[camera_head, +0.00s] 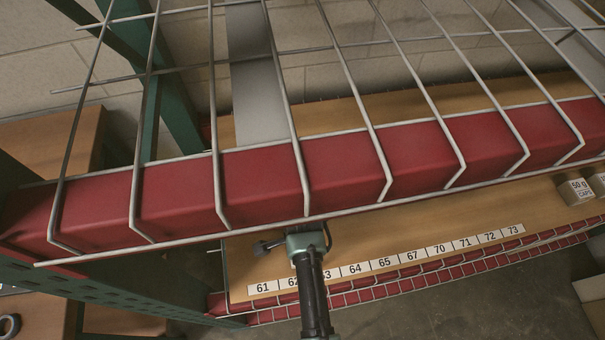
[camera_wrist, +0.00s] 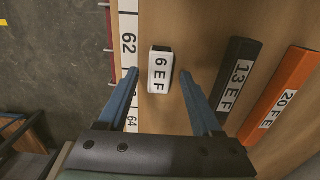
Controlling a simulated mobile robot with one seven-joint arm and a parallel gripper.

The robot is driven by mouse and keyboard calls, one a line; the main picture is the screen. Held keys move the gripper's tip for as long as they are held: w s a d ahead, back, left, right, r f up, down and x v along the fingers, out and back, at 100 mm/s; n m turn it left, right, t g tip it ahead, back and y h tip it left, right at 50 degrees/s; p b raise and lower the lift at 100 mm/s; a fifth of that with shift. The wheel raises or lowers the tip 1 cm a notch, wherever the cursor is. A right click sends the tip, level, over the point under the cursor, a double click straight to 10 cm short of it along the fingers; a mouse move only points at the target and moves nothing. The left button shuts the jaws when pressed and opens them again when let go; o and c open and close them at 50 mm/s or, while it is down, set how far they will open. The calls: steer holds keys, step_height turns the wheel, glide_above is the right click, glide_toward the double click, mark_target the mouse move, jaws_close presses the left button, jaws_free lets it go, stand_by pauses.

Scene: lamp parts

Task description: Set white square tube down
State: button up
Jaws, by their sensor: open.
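The white square tube (camera_wrist: 160,71), marked "6 E F", rests on the wooden shelf in the wrist view, with a dark side showing. My gripper (camera_wrist: 159,74) is open, its blue fingers on either side of the tube with gaps to both. I cannot tell how far the fingertips are above the board. In the head view my gripper (camera_head: 305,240) reaches under the upper wire rack; its fingers and the tube are hidden there.
The numbered shelf edge (camera_wrist: 128,50) is left. A wire rack with red beam (camera_head: 330,170) hangs above; grey cans (camera_head: 577,190) stand right.

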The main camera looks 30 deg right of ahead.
step_height(320, 180, up, 11)
steer(key=p, duration=0.1)
stand_by(0.7)
